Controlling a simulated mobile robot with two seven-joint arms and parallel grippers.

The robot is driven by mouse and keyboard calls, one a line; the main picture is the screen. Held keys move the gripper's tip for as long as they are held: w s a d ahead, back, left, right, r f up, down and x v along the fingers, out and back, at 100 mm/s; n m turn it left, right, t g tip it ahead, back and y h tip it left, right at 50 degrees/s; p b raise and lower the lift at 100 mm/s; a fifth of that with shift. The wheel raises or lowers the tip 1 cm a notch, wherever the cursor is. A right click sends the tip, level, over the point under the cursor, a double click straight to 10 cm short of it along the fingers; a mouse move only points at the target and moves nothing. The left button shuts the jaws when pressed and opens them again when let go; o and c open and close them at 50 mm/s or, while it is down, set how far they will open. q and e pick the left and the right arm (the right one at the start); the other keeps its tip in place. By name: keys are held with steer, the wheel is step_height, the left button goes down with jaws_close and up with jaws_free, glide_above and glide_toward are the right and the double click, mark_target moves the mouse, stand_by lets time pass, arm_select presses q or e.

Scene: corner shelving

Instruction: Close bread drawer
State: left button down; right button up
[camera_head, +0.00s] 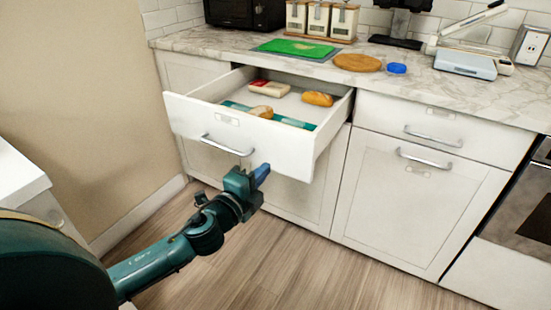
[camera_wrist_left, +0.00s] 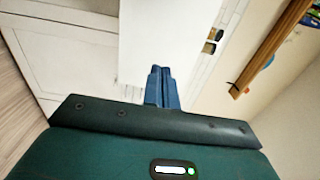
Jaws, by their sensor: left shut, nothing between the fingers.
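The bread drawer (camera_head: 240,132) is white with a metal bar handle (camera_head: 227,146) and stands pulled out from the cabinet under the counter. Inside it lie a bread loaf (camera_head: 318,99), another loaf (camera_head: 261,112) and a red-and-white package (camera_head: 269,88). My left gripper (camera_head: 262,172) is in front of the drawer, low and to the right of the handle, with its blue fingers together and empty. In the left wrist view the shut fingers (camera_wrist_left: 162,86) point towards a white panel; I cannot tell whether they touch it. My right gripper is not in view.
A shut drawer (camera_head: 400,120) and a cabinet door (camera_head: 410,205) are to the right. The wooden floor (camera_head: 290,265) in front is clear.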

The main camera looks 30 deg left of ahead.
mark_target(282, 152)
arm_select(q)
steer(key=shift+w+d, duration=0.15)
steer(key=shift+w, duration=1.4)
steer(key=shift+w+d, duration=0.1)
steer(key=shift+w, duration=1.4)
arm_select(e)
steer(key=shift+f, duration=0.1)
